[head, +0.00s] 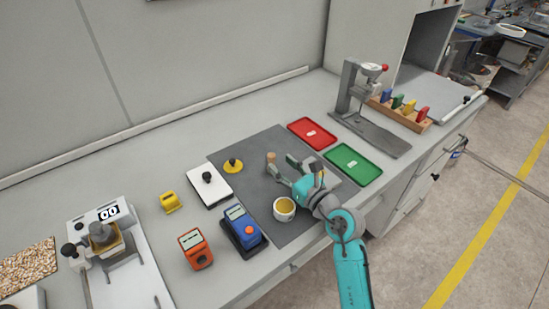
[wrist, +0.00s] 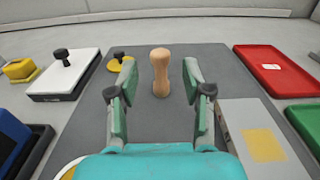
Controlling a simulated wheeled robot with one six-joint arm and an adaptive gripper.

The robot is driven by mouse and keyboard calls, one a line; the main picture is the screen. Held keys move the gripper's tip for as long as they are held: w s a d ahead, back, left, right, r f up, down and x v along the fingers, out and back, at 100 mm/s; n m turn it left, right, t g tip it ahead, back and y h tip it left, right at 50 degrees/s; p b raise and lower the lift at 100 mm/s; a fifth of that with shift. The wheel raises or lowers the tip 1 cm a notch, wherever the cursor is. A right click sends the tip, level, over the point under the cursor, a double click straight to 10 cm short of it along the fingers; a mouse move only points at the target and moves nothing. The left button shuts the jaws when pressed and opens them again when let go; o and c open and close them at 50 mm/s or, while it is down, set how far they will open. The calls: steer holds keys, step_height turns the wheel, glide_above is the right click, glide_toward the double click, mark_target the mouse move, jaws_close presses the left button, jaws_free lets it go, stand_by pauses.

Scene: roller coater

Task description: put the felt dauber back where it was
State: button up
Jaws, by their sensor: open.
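A tan, wooden-looking peg with a rounded top, which I take to be the felt dauber (head: 271,157), stands upright on the dark grey mat (head: 234,184). It also shows in the wrist view (wrist: 160,72), just ahead of and between my fingers. Its lower end is too small to make out. My gripper (head: 281,170) is open and empty, low over the mat, with one finger on each side of the line to the peg. In the wrist view my gripper (wrist: 160,84) shows a clear gap between each finger and the peg.
A white cup with yellow contents (head: 284,209) stands close to my gripper. A yellow knobbed disc (head: 233,166) and a white knobbed block (head: 209,190) are left of the peg. Red (head: 312,133) and green (head: 353,165) trays lie right. A grey panel (wrist: 232,118) lies beside my right finger.

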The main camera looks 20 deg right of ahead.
steer(key=v, duration=0.6)
steer(key=shift+s, duration=0.2)
